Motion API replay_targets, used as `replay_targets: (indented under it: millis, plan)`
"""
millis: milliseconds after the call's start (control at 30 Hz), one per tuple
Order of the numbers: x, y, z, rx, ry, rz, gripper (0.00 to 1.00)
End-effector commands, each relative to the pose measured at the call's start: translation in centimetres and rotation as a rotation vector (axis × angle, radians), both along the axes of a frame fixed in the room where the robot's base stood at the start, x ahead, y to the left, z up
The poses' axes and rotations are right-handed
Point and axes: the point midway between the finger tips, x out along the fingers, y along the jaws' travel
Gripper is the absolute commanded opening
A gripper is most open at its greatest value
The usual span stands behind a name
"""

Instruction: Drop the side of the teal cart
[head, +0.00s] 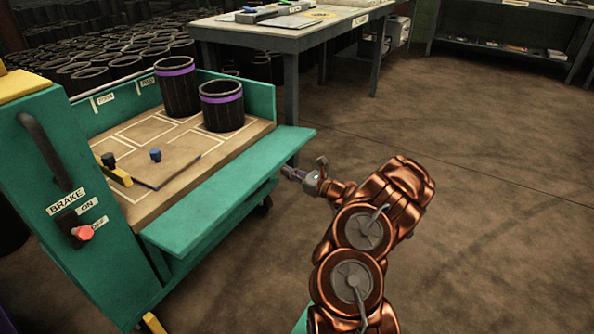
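The teal cart (100,205) stands at the left with a tan deck. Its long teal side panel (232,182) lies folded outward along the deck's near right edge, roughly flat or slightly sloped. My gripper (304,167) is just right of the panel's outer edge, near its far end. Its fingers look spread and empty, one pointing left toward the panel and one pointing up. I cannot tell whether a finger touches the panel.
Two black sleeves with purple bands (177,88) (222,108) stand on the deck. A workbench (290,40) stands behind; floor at right is clear.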

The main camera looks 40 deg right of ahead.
Motion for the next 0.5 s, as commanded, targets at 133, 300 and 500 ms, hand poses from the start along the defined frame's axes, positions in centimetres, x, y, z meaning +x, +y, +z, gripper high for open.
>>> replay_targets:
  millis: [133,300,500]
  plan:
    - [0.0,0.1,0.0,0.000,-0.001,0.002,0.00]
    - [0.0,0.0,-0.1,0.001,0.000,0.000,0.00]
    - [-0.2,-0.1,-1.7,0.002,0.003,-0.001,0.00]
